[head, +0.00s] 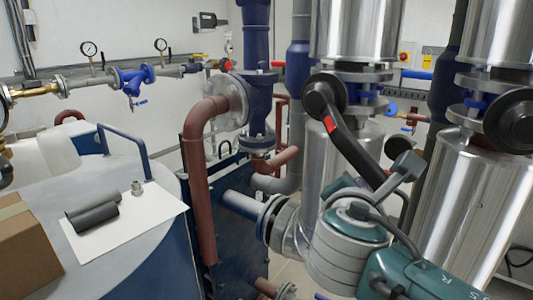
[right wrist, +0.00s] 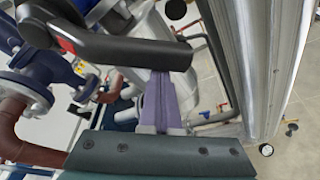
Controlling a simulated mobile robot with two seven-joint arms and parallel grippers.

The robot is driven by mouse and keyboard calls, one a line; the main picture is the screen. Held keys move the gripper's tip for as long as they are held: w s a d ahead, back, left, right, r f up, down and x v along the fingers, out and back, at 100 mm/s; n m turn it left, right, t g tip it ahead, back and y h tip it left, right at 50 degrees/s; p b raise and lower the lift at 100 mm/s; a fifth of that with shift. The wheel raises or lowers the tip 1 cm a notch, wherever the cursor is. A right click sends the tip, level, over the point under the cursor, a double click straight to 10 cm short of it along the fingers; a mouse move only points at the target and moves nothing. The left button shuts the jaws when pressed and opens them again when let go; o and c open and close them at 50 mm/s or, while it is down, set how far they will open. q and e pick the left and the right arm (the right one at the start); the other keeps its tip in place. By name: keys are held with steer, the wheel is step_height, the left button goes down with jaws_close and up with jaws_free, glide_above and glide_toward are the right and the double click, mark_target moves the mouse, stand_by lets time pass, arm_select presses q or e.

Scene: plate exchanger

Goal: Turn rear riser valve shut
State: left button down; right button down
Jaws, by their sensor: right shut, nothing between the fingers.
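The valve on the farther shiny riser has a black lever (head: 350,145) with a red band. In the head view it slopes down to the right from its round black hub (head: 324,96). The same lever (right wrist: 130,47) crosses the upper left of the right wrist view. My right gripper (head: 402,172) is by the lever's lower end, its fingers mostly hidden in the head view. In the right wrist view its purple fingers (right wrist: 160,78) are together and empty, their tips at the lever's edge. I cannot tell whether they touch it. My left gripper is not in view.
A second shiny riser (head: 465,190) with its own black valve hub (head: 512,126) stands close on the right. Brown pipe (head: 195,180) and a blue flanged pipe (head: 258,100) stand left of the lever. A blue tank (head: 150,260) with a cardboard box (head: 22,250) is at lower left.

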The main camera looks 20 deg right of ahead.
steer(key=s+d+r+n+g+h+p, duration=0.1)
steer(key=s+d+r+n+g+p, duration=0.1)
steer(key=r+p, duration=0.8)
steer(key=s+d+n+p, duration=0.1)
steer(key=n+p, duration=0.1)
steer(key=p, duration=0.1)
steer(key=shift+s+d+n+p, duration=0.2)
steer(key=shift+s+n+p, duration=0.1)
steer(key=shift+p, duration=0.1)
steer(key=shift+a, duration=0.1)
